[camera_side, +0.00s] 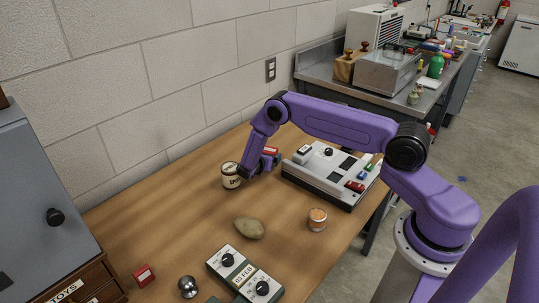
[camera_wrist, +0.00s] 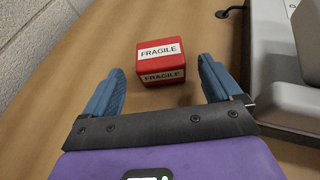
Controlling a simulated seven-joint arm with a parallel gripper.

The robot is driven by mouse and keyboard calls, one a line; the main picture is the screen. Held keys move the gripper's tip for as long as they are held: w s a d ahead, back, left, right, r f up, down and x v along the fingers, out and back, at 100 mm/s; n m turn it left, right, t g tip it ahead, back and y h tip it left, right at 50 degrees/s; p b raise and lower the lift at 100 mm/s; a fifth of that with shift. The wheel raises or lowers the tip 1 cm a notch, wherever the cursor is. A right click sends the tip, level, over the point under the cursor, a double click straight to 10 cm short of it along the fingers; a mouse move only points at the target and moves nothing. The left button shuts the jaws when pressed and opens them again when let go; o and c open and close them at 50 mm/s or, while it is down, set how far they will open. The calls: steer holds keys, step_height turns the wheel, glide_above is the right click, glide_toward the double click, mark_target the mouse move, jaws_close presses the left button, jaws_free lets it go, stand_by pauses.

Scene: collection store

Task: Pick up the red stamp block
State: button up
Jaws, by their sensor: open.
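A red block with white FRAGILE labels (camera_wrist: 161,58) stands on the wooden table in the wrist view, ahead of and between my fingertips. It also shows in the side view (camera_side: 272,150), partly hidden behind my gripper (camera_side: 262,164). In the wrist view my gripper (camera_wrist: 162,72) is open and empty. Its two blue fingers lie either side of the block's near part, apart from it as far as I can see. A second small red block with a pale label (camera_side: 144,275) lies at the front left of the table in the side view.
A grey device with buttons (camera_side: 330,170) stands close right of the block; its edge shows in the wrist view (camera_wrist: 285,60). A labelled can (camera_side: 231,177) stands left of my gripper. A potato-like lump (camera_side: 249,227), an orange-topped can (camera_side: 317,219) and a metal ball (camera_side: 188,286) lie nearer.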

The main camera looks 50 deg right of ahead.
steer(key=x, duration=0.4)
steer(key=shift+d, duration=0.1)
steer(key=c, duration=1.1)
steer(key=shift+r, duration=0.1)
